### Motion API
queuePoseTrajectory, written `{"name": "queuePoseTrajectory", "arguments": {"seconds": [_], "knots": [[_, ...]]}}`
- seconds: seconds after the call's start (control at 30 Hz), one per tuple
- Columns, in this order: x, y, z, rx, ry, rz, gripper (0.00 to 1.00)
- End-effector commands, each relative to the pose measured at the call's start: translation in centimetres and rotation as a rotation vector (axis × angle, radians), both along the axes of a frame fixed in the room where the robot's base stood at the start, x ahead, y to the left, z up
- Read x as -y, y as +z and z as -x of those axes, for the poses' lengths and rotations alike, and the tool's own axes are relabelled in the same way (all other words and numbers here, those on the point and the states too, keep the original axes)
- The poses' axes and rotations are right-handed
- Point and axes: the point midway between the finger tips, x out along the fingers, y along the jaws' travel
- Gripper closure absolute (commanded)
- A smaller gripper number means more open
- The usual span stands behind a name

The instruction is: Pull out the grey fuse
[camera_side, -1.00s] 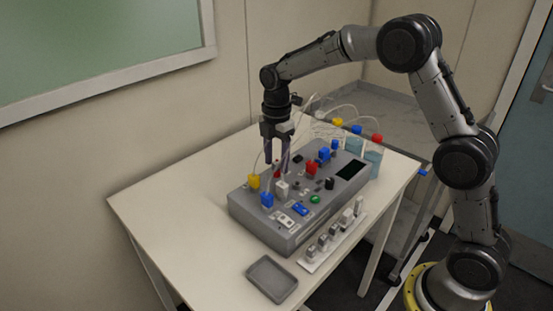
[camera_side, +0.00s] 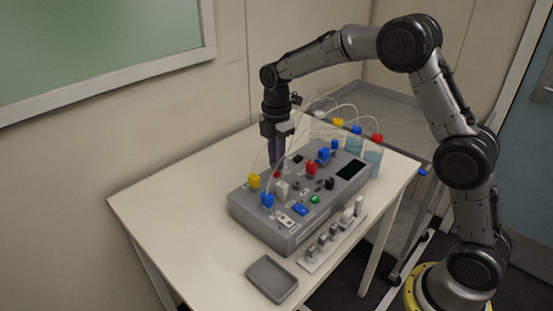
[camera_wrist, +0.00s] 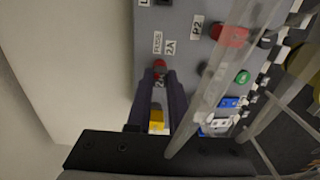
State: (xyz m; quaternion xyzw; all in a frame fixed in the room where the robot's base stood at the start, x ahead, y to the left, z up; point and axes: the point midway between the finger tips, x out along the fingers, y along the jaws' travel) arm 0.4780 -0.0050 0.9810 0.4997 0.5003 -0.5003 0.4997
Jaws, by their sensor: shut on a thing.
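My gripper (camera_side: 277,166) points straight down over the far side of the grey instrument box (camera_side: 262,231). Its fingers are close together on a small red-ended piece (camera_wrist: 159,65) beside the "FUSE 2A" label, seen between the fingertips in the wrist view. A red spot of it (camera_side: 277,174) shows at the fingertips in the side view. I take this piece to be the fuse; the fingers hide most of its body, and its grey colour does not show clearly. It appears at the box's top surface; I cannot tell whether it is still seated.
Thin tubes arch over the box to capped bottles (camera_side: 373,156). A grey tray (camera_side: 272,281) and a rack of small parts (camera_side: 333,243) lie in front.

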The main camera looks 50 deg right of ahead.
Motion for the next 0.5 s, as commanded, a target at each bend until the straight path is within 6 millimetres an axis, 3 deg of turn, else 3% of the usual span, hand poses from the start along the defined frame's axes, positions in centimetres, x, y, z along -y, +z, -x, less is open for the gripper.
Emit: {"name": "queuePoseTrajectory", "arguments": {"seconds": [0.5], "knots": [[0.00, 1.03, -0.03, 0.002, 0.000, 0.000, 1.00]]}}
